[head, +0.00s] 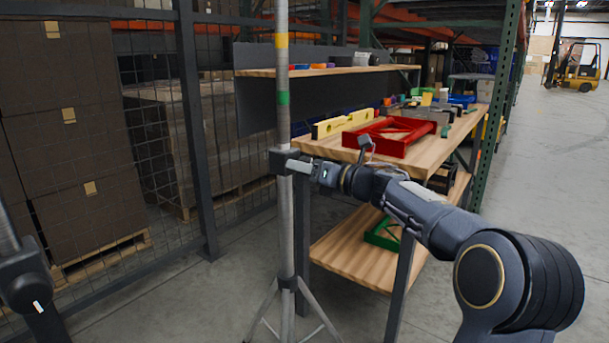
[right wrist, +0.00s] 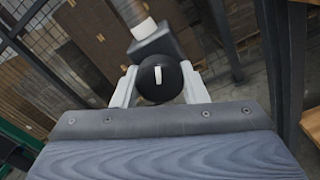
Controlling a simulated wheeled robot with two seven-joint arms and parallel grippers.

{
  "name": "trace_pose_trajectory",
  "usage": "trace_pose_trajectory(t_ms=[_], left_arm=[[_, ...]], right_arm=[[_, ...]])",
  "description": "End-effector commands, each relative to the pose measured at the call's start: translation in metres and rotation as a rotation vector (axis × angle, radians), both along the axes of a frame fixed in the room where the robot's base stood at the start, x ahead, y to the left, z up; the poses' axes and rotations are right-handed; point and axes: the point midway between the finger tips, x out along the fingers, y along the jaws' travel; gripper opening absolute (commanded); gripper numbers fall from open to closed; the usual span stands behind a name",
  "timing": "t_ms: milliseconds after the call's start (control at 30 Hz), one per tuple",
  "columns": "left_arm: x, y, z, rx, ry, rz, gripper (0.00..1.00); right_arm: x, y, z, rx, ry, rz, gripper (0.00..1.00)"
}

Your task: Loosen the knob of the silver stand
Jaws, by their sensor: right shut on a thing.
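The silver stand (head: 285,225) is an upright pole on tripod legs, with yellow and green bands on its upper part. A dark clamp collar (head: 280,160) sits around the pole at mid height. In the right wrist view its round black knob (right wrist: 160,76) has a white mark, upright in the picture. My right gripper (head: 298,166) reaches the collar from the right. In the right wrist view its pale fingers (right wrist: 160,92) lie on both sides of the knob and are shut on it. My left gripper is not in view.
At the left edge stands another pole with a dark clamp (head: 22,275) bearing a white mark. A wooden workbench (head: 440,147) with a red frame (head: 386,150) and a yellow level (head: 328,127) is behind my right arm. A mesh fence and stacked boxes fill the left.

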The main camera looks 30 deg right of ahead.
Motion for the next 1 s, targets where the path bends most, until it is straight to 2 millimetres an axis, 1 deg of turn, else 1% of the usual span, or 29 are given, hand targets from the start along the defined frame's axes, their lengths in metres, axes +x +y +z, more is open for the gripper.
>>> trace_pose_trajectory(t_ms=[33,300,800,833,1000], left_arm=[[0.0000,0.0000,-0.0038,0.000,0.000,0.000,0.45],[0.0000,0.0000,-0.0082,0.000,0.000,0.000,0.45],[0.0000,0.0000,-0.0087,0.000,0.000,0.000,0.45],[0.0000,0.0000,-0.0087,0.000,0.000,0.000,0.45],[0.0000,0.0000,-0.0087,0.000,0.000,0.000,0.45]], right_arm=[[0.0001,0.0001,-0.0037,-0.024,-0.005,0.001,0.16],[0.0001,-0.0005,-0.0030,-0.102,-0.038,0.001,0.16],[0.0001,-0.0005,-0.0024,-0.119,-0.044,0.001,0.16],[0.0001,-0.0005,-0.0024,-0.119,-0.044,0.001,0.40],[0.0001,-0.0005,-0.0018,-0.118,-0.046,0.001,0.61]])
